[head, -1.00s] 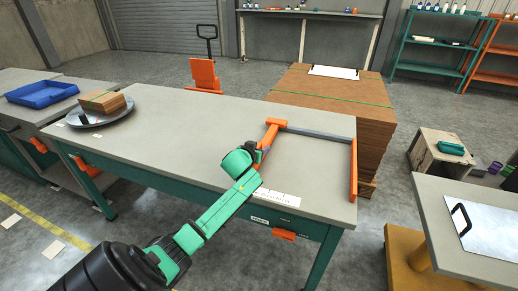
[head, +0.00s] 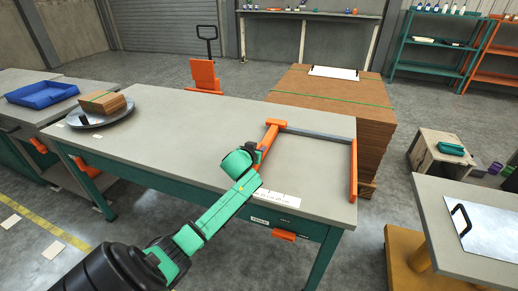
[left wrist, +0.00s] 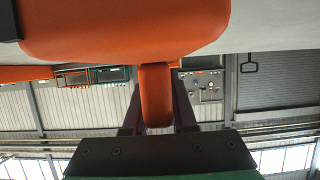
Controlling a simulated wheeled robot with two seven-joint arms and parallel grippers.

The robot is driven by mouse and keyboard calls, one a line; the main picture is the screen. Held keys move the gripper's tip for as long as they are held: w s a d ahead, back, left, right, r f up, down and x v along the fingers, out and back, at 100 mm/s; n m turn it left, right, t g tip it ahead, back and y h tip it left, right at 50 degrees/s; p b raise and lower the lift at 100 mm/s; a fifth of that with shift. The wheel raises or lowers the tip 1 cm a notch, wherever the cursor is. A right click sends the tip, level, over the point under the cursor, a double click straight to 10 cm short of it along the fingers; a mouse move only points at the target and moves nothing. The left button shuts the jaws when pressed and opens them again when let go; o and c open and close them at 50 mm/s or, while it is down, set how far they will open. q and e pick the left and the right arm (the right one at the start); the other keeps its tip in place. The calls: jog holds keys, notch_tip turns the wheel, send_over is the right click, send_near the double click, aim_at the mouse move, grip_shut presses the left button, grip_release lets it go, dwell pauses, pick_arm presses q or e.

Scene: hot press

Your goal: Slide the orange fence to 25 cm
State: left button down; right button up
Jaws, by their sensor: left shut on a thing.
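The orange fence (head: 269,139) lies across the grey tabletop, its far end at the left end of a grey rail (head: 318,134). My left gripper (head: 254,153) is at the near part of the fence. In the left wrist view, the broad orange fence body (left wrist: 120,28) fills the top, and its orange handle (left wrist: 155,88) sits between my two dark fingers, which are shut on it. A white scale strip (head: 278,199) lies near the table's front edge; its marks are too small to read. My right gripper is not in view.
A fixed orange bar (head: 353,172) stands at the table's right edge. A round metal tray (head: 82,121) with brown blocks (head: 102,102) is at the far left. The tabletop between is clear. A brown stack (head: 330,95) stands behind the table.

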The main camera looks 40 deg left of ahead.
pick_arm(q)
jog(key=shift+f, duration=0.1)
dwell(0.7)
jog(key=d, duration=0.2)
jog(key=w+d, duration=0.1)
jog(key=d, duration=0.1)
jog(key=w+d, duration=0.1)
jog(key=d, duration=0.2)
jog(key=shift+w, duration=0.25)
jog(key=shift+a, duration=0.1)
jog(key=shift+s, duration=0.1)
jog(key=c, duration=0.7)
grip_release()
jog(key=shift+a, duration=0.1)
jog(key=shift+s, duration=0.15)
jog(key=v, duration=1.4)
jog(key=shift+s, duration=0.1)
